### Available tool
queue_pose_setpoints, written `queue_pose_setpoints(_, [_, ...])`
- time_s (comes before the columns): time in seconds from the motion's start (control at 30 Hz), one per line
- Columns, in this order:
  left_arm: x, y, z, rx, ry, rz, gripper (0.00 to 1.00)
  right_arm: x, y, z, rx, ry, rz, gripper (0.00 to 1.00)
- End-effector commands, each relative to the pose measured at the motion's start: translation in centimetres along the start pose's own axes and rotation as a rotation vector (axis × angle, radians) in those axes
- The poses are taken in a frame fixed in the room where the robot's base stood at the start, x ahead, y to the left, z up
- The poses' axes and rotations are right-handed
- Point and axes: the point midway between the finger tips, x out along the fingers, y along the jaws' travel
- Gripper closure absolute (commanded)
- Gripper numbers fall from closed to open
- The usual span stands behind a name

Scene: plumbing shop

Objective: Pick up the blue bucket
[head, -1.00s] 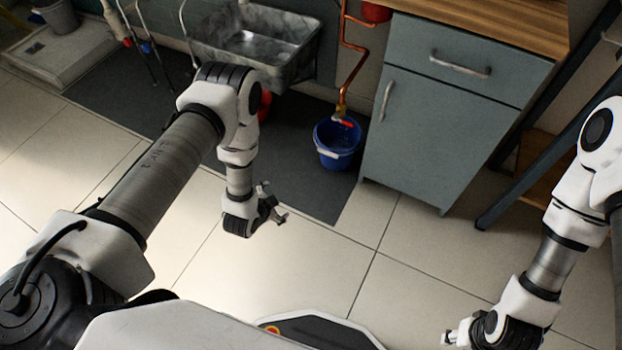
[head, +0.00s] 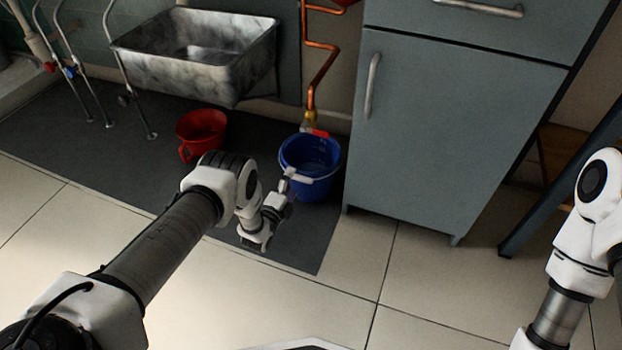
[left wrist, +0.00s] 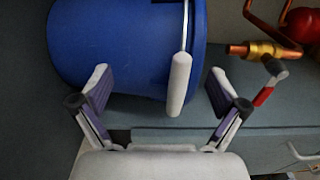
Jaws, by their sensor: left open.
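The blue bucket (head: 312,158) stands on the dark grey mat beneath the copper pipe, left of the grey cabinet. In the left wrist view the bucket (left wrist: 110,45) fills the upper left, with its wire handle and white grip (left wrist: 180,84) hanging down its side. My left gripper (head: 286,186) is at the near side of the bucket. In the left wrist view my left gripper (left wrist: 158,80) is open and empty, and the white grip lies between its two fingers in the picture. Whether they touch the bucket is unclear. My right gripper is out of frame.
The grey cabinet (head: 450,130) stands close to the bucket's right. A red pot (head: 201,132) sits on the mat (head: 100,140) to its left, below the stone sink (head: 190,65). The copper pipe (head: 318,75) comes down just above the bucket. Tiled floor in front is clear.

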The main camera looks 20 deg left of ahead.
Motion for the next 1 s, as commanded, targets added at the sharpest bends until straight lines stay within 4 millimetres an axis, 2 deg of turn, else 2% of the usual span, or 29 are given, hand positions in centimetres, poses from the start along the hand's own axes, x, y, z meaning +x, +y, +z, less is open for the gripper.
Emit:
queue_pose_setpoints(0.03, [0.79,0.47,0.13,0.001,-0.002,-0.004,0.02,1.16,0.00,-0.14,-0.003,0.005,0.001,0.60])
queue_pose_setpoints(0.07, [1.09,0.40,0.13,0.001,-0.002,-0.002,0.02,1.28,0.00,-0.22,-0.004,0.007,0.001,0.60])
queue_pose_setpoints(0.3, [1.42,-0.03,0.14,-0.001,-0.002,0.001,0.02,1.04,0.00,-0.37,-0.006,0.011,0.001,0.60])
queue_pose_setpoints(0.47, [1.39,0.02,0.14,-0.001,-0.002,0.002,0.59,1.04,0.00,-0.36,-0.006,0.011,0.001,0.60])
queue_pose_setpoints(0.5, [1.37,0.05,0.14,-0.001,-0.002,0.003,0.73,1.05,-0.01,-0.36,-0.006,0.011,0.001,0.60])
queue_pose_setpoints(0.57, [1.35,0.11,0.13,-0.001,-0.002,0.005,0.93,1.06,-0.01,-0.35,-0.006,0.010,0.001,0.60])
queue_pose_setpoints(0.67, [1.29,0.25,0.12,-0.001,-0.002,0.008,1.00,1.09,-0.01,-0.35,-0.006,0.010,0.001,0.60])
queue_pose_setpoints(1.0, [1.21,0.38,0.08,-0.002,-0.002,0.008,1.00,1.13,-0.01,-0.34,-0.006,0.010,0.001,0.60])
